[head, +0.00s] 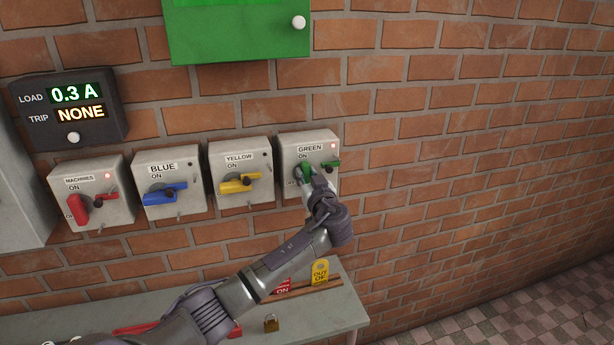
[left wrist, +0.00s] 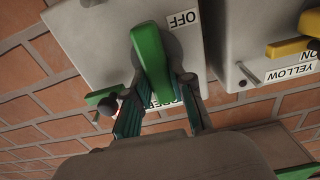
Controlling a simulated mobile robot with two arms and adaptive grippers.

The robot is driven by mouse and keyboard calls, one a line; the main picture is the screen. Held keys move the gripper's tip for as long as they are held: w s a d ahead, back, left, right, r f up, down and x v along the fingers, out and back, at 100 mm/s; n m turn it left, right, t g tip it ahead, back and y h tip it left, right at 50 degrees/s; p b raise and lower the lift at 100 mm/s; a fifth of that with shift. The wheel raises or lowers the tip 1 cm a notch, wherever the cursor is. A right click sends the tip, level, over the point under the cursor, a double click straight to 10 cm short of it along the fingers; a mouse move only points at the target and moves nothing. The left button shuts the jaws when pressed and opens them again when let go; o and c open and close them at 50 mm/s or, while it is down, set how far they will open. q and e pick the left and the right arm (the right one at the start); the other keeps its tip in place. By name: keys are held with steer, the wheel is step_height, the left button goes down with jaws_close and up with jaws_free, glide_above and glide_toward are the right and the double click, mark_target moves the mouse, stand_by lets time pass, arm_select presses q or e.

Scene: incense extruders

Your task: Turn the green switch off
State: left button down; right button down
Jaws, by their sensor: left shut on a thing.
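The green switch is a grey box (head: 291,154) on the brick wall, labelled GREEN, with a small lit lamp (head: 333,145). Its green handle (head: 307,170) sits at my left gripper (head: 309,179). In the left wrist view the handle (left wrist: 151,55) is large and stands nearly upright in the picture, close to an OFF label (left wrist: 183,19). My left gripper's fingers (left wrist: 161,108) lie on both sides of the handle, shut on it. The GREEN label is partly hidden behind the handle and fingers. My right gripper is not in view.
The yellow switch (head: 239,184), blue switch (head: 165,192) and machines switch (head: 78,207) are to the left. A panel (head: 100,129) reads load 0.3 A, trip NONE. A green cabinet (head: 235,35) hangs above. A table (head: 335,318) with tags and a padlock (head: 271,324) stands below.

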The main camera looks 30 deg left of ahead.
arm_select(q)
steer(key=shift+w+d+f+m+b, duration=0.1)
steer(key=shift+f+m+b, duration=0.25)
steer(key=shift+m+b, duration=1.15)
steer(key=shift+w+r+m+b, duration=0.1)
steer(key=shift+m+b, duration=0.4)
steer(key=shift+b, duration=0.4)
steer(key=shift+d+m, duration=0.1)
steer(key=shift+m, duration=0.8)
steer(key=shift+w+d+f+m+p, duration=0.15)
steer(key=shift+m+p, duration=0.3)
steer(key=shift+m, duration=1.55)
steer(key=shift+f+m+p, duration=0.1)
steer(key=shift+m+p, duration=0.4)
steer(key=shift+m, duration=1.5)
steer(key=shift+w+d+f+m+p, duration=0.15)
steer(key=shift+m+p, duration=0.3)
steer(key=shift+m, duration=1.55)
steer(key=shift+a, duration=0.1)
steer(key=c, duration=1)
jaws_free()
